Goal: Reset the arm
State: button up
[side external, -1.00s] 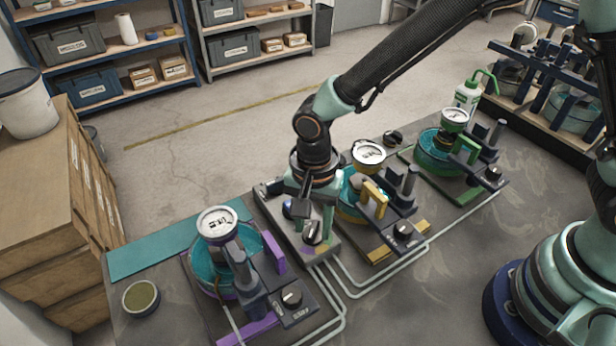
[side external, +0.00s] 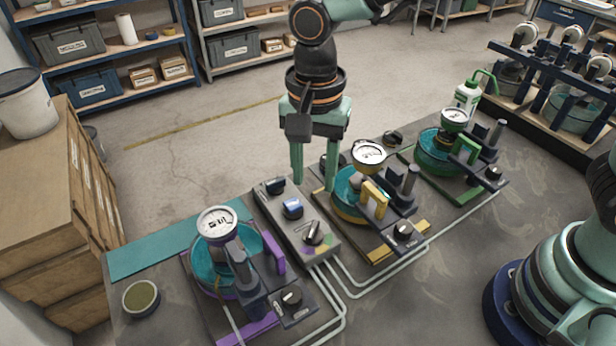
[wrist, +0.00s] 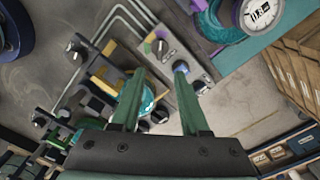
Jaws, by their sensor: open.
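My gripper (side external: 314,182) is open and empty, with its two green fingers pointing down. It is raised above the far end of the grey control box (side external: 318,238), between the purple and yellow stations. In the wrist view my gripper (wrist: 160,72) has its fingers apart, with the control box (wrist: 168,52) beyond them. The yellow station (side external: 374,200), purple station (side external: 235,265) and green station (side external: 455,155) each have a lever handle and a round gauge.
A green-capped bottle (side external: 466,96) stands behind the green station. A small round dish (side external: 141,298) sits at the bench's near left. Wooden crates (side external: 60,200) and a white bucket (side external: 26,104) are at the left.

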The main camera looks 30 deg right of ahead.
jog(key=s+d+r+n+t, duration=0.1)
jog(key=d+r+n+t, duration=0.1)
jog(key=d, duration=0.6)
jog(key=s+d+r+n+t, duration=0.1)
jog(key=d+r+n, duration=0.2)
jog(key=d, duration=0.4)
jog(key=s+d+r+n+t, duration=0.1)
jog(key=d+r+n+t, duration=0.1)
jog(key=d+n, duration=0.3)
jog(key=d+r, duration=0.1)
jog(key=d, duration=0.2)
jog(key=shift+s+d+r+t, duration=0.15)
jog(key=shift+s+d+t, duration=0.15)
jog(key=shift+s, duration=0.05)
